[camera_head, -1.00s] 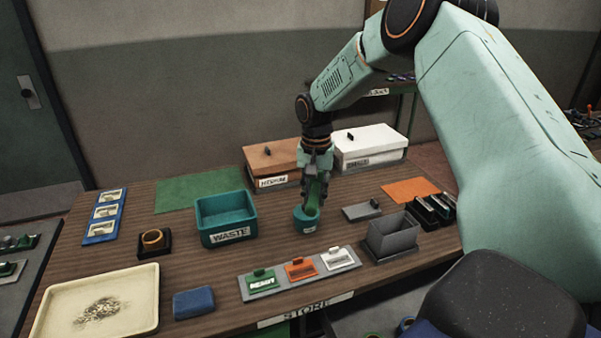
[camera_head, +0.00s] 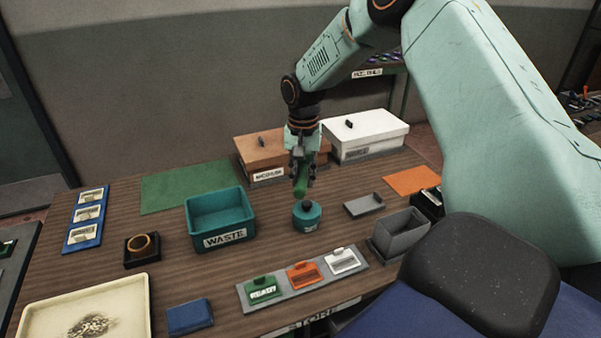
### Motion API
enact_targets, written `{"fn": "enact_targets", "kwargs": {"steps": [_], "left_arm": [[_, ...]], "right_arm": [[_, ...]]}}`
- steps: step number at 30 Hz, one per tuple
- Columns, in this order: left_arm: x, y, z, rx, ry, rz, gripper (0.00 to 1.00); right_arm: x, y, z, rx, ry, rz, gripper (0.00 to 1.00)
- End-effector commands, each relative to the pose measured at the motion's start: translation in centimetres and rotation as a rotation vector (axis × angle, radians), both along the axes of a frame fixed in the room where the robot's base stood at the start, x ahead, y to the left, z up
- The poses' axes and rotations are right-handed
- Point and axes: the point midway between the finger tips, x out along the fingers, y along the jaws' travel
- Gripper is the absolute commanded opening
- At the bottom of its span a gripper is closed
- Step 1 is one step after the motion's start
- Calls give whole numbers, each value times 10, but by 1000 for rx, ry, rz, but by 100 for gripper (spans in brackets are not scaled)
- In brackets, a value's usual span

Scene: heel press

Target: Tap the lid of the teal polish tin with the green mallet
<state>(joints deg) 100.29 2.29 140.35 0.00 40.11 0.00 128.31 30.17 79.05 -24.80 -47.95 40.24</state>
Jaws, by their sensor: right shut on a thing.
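The teal polish tin (camera_head: 307,217) stands upright on the wooden table, with a dark knob on its lid. My right gripper (camera_head: 301,178) is above and slightly behind the tin, pointing down. It is shut on the green mallet (camera_head: 301,188), which shows as a green piece between and below the fingers. The mallet is just above the lid; I cannot tell whether it touches the knob. The fingers hide part of the mallet. My left gripper is not in view.
A teal WASTE bin (camera_head: 221,219) stands left of the tin. A grey lid (camera_head: 364,204) and grey open box (camera_head: 399,234) lie to the right. A tag rack (camera_head: 303,276) is in front. Orange (camera_head: 280,152) and white (camera_head: 364,136) boxes stand behind.

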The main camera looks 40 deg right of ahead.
Motion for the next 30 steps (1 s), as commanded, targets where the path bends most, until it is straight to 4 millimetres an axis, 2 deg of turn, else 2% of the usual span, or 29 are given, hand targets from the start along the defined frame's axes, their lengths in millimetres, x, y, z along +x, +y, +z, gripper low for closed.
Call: {"fn": "enact_targets", "kwargs": {"steps": [5,11,18,30], "left_arm": [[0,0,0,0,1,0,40],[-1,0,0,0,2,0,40],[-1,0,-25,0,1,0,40],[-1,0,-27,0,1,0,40]], "right_arm": [[-3,1,-7,1,1,0,0],[-3,1,-25,0,1,-1,0],[-2,0,-51,-1,-1,0,0],[1,0,-53,-1,-2,1,0]]}}
